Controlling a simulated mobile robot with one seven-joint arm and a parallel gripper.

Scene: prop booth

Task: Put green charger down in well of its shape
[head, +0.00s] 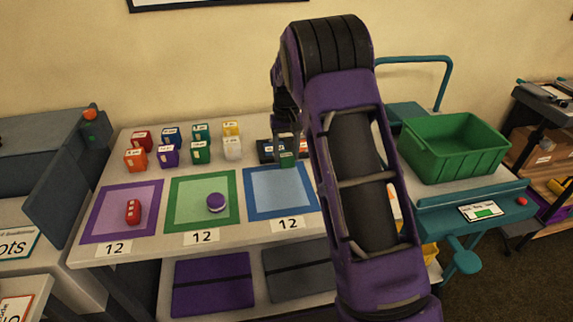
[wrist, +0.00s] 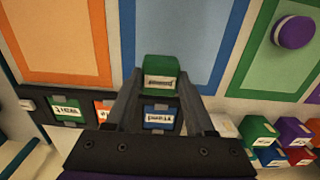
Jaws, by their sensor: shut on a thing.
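My gripper (head: 285,136) is shut on the green charger (head: 287,159), a small green block with a white label. In the wrist view the charger (wrist: 160,70) sits between the two fingertips (wrist: 160,86), over the edge of the blue mat. A dark tray (wrist: 35,105) lies behind the mat and also shows in the head view (head: 263,151), partly hidden by my gripper. A blue block (wrist: 159,117) shows just behind the held charger, in line with the tray. A green-labelled block (wrist: 68,110) and an orange one (wrist: 103,109) sit in the tray. The shapes of the wells cannot be made out.
Several coloured blocks (head: 168,157) stand in rows left of the tray. A red item (head: 133,211) lies on the purple mat (head: 100,218), and a purple disc (head: 216,202) on the green mat (head: 182,222). The blue mat (head: 270,205) looks bare. A green bin (head: 452,160) stands right.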

